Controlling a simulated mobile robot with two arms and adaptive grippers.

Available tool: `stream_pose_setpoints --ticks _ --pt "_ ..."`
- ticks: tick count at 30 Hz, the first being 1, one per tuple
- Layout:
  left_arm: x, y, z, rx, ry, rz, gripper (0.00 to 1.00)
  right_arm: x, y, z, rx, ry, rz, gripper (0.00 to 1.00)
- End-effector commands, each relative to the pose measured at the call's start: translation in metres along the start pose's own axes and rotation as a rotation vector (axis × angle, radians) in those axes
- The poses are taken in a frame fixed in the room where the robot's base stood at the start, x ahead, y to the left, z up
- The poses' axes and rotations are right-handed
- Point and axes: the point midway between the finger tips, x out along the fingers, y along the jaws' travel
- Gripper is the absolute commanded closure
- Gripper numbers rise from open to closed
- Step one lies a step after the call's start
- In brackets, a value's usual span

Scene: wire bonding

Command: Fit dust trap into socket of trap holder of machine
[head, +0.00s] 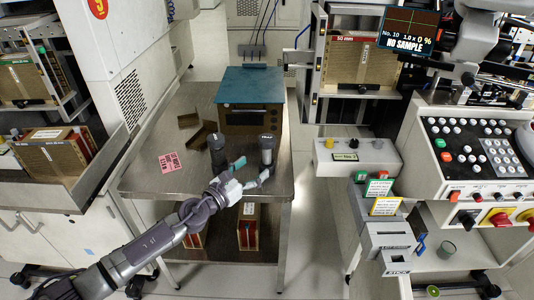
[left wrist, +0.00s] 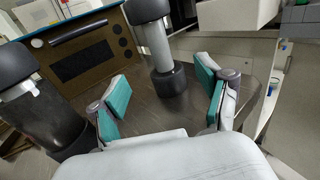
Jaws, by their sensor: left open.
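The dust trap (head: 267,151), a grey cylinder with black cap and base, stands upright on the steel table. In the left wrist view the trap (left wrist: 158,47) stands ahead, between the line of the open fingers. My left gripper (head: 252,169) is open and empty, just in front of the trap; its teal pads are apart and I see no contact. It also shows in the left wrist view (left wrist: 165,88). I cannot surely identify the trap holder; a small grey cup (head: 446,249) sits low on the right machine. My right gripper is not in view.
A dark cylinder (head: 218,153) stands close left of the trap. A brown box with a blue top (head: 248,86) is behind. A pink label card (head: 170,162) and brown brackets (head: 203,133) lie left. The steel table (head: 150,185) is otherwise clear at the front left.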

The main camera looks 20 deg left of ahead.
Motion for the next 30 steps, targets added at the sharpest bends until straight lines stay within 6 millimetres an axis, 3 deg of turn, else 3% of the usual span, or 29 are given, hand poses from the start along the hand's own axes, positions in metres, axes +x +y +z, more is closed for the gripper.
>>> stream_pose_setpoints --ticks 7,15,24,30 --pt "0.02 -0.001 0.0 -0.001 -0.001 0.0 0.24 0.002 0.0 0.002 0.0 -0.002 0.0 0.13" --pt "0.058 -0.004 -0.002 -0.004 -0.002 0.0 0.24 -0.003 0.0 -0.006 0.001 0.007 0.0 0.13" --pt "0.064 -0.004 -0.001 -0.002 0.0 -0.001 0.24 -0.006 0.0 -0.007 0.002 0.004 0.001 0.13" --pt "0.063 -0.004 -0.001 -0.003 0.0 0.0 0.55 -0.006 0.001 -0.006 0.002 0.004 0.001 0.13"
